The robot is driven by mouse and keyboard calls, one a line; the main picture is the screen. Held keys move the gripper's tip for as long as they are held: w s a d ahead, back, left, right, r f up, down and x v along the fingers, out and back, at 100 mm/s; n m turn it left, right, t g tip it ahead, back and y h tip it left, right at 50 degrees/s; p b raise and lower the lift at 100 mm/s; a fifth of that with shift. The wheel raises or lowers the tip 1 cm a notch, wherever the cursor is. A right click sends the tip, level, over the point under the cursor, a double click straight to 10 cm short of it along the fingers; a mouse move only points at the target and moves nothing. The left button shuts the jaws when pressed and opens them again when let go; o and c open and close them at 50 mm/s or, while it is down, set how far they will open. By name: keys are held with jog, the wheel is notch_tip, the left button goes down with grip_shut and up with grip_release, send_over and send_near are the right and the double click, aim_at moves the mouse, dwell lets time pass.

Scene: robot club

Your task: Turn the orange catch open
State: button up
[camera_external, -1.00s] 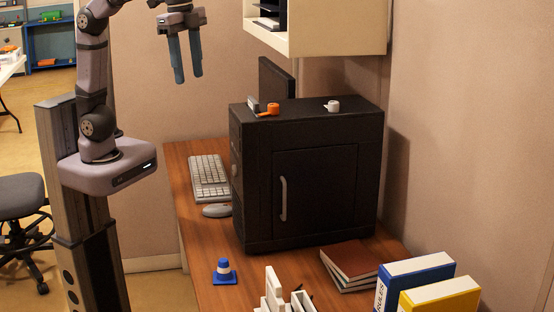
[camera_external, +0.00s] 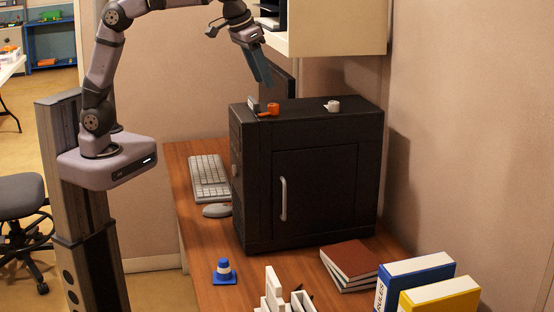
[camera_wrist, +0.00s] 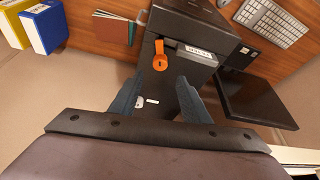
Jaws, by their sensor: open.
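The orange catch (camera_external: 272,109) is on top of the black case (camera_external: 330,125), near its left end. It has a rounded body and a short lever pointing left in the external view. In the wrist view the catch (camera_wrist: 160,62) lies just beyond my fingertips, between their lines, with its lever pointing up the picture. My gripper (camera_external: 264,82) is open and empty, above the catch and apart from it, with its fingers slanting downward. In the wrist view the two fingers of my gripper (camera_wrist: 158,84) show spread apart over the case top.
A small white fitting (camera_external: 333,106) sits on the case top, right of the catch. A pale label plate (camera_wrist: 198,51) stands near the catch. A dark monitor (camera_external: 277,77) is behind the case. A wall shelf (camera_external: 340,30) hangs close to the gripper's right.

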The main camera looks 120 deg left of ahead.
aim_at(271, 105)
jog(key=shift+f, duration=0.4)
jog(key=shift+f, duration=0.1)
jog(key=shift+p+x, duration=0.85)
jog(key=shift+x, duration=2.65)
jog(key=shift+c, duration=0.4)
jog(key=c, duration=1)
